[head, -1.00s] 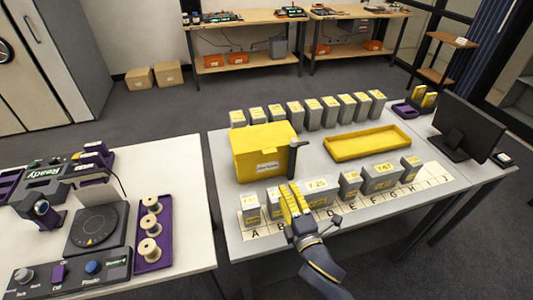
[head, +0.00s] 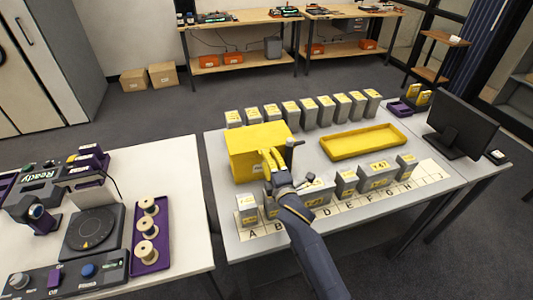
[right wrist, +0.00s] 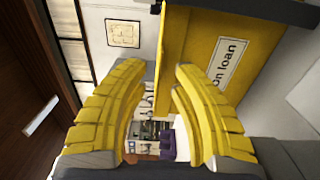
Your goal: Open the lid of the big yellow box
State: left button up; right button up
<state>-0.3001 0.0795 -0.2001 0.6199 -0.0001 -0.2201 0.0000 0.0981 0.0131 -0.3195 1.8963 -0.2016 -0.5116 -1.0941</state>
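The big yellow box (head: 255,138) stands at the left of the grey table, its lid (head: 262,133) down. My right gripper (head: 268,157) is at the box's front face, its yellow fingers pointing up at it. In the right wrist view the gripper (right wrist: 164,78) is open, with a gap between the fingertips. The yellow box (right wrist: 195,45) shows beyond them, with a narrow yellow edge lined up with the gap. I cannot tell whether the fingers touch it. The box's white label (right wrist: 228,62) shows at right there, but the gripper mostly hides it in the head view. My left gripper is out of view.
Grey labelled boxes stand in a back row (head: 309,107) and a front row (head: 377,175). A shallow yellow tray (head: 371,141) lies to the right. Clear table lies between tray and post.

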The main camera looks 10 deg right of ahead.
aim_at(260, 141)
jog(key=shift+w+a, duration=0.15)
jog(key=shift+w, duration=0.55)
jog(key=shift+w+a, duration=0.1)
jog(key=shift+w, duration=0.6)
jog(key=shift+c, duration=0.2)
grip_shut()
